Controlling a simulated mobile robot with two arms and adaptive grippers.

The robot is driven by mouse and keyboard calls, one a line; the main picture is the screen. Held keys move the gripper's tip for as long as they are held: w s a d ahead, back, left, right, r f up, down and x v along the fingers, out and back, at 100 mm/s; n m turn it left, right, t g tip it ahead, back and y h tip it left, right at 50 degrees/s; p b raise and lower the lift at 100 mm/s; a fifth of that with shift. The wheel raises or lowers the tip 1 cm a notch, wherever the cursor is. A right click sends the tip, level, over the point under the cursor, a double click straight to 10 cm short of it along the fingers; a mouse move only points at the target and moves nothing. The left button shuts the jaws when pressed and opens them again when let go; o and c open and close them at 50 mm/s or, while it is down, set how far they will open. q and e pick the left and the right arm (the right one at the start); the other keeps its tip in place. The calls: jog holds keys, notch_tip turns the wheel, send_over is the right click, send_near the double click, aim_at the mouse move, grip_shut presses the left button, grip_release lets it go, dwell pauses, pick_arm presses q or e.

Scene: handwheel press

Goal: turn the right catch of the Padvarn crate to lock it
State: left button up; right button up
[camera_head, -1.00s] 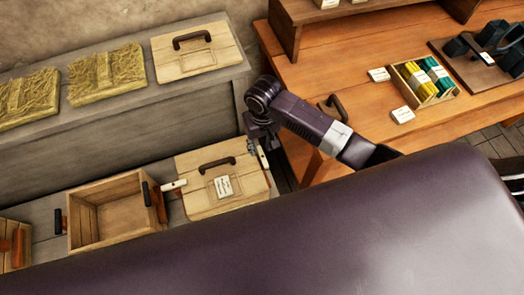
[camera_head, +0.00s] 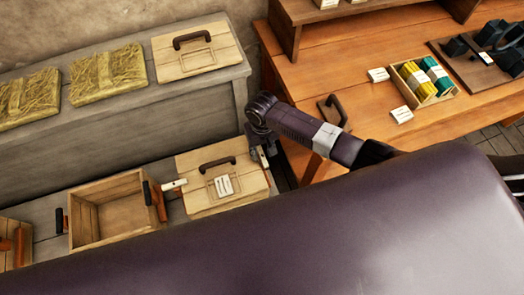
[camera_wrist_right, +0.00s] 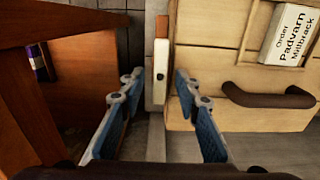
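The closed Padvarn crate (camera_head: 205,197) stands on the low grey bench, with a dark handle and a white label on its lid. The label reads "Order Padvarn Millbrack" in the right wrist view (camera_wrist_right: 291,34). Its right catch (camera_head: 264,158), white with a brownish part, lies along the crate's right side; it also shows in the right wrist view (camera_wrist_right: 161,60). My right gripper (camera_head: 257,142) is over this catch. In the right wrist view its two blue-padded fingers (camera_wrist_right: 158,80) are open, with the catch between and beyond them; I see no contact. My left gripper is not in view.
The crate's left catch (camera_head: 174,185) sticks out to the left. An open empty crate (camera_head: 85,240) stands beside it. Another lidded crate (camera_head: 170,70) sits on the upper grey shelf. The orange wooden table (camera_head: 330,75) is close on the right of my right gripper.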

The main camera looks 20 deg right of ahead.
jog(key=shift+c, duration=0.4)
grip_shut()
jog(key=shift+n, duration=0.3)
jog(key=shift+a+r+n+p, duration=0.1)
jog(key=shift+n+p, duration=0.7)
jog(key=shift+n, duration=0.4)
jog(key=n+p, duration=0.1)
jog(key=n, duration=0.3)
jog(key=shift+a+n, duration=0.1)
jog(key=shift+n, duration=0.2)
jog(key=n, duration=0.5)
jog(key=shift+s+n+p, duration=0.1)
jog(key=shift+n+p, duration=0.2)
jog(key=shift+p, duration=0.1)
jog(key=n, duration=0.4)
jog(key=shift+s+a+n, duration=0.1)
jog(key=shift+n, duration=0.2)
